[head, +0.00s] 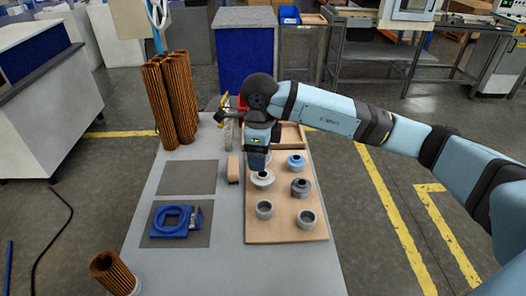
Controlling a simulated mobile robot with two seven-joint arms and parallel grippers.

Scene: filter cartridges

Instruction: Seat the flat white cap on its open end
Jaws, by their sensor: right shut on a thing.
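The flat white cap (262,180) is on the wooden board, in its left column. My right gripper (258,168) points down right over this cap, shut on its raised middle, and its fingers partly hide the top. I cannot tell whether the cap is lifted off the board. A brown pleated cartridge (112,272) stands at the near left of the table, tilted in the picture, with a pale rim at its foot. My left gripper is not in view.
The wooden board (285,234) also carries a blue cap (295,161), a dark grey cap (300,187) and grey rings (306,219). Several tall brown cartridges (170,100) stand at the back left. A blue ring fixture (172,220) lies on a dark mat. The table's near middle is clear.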

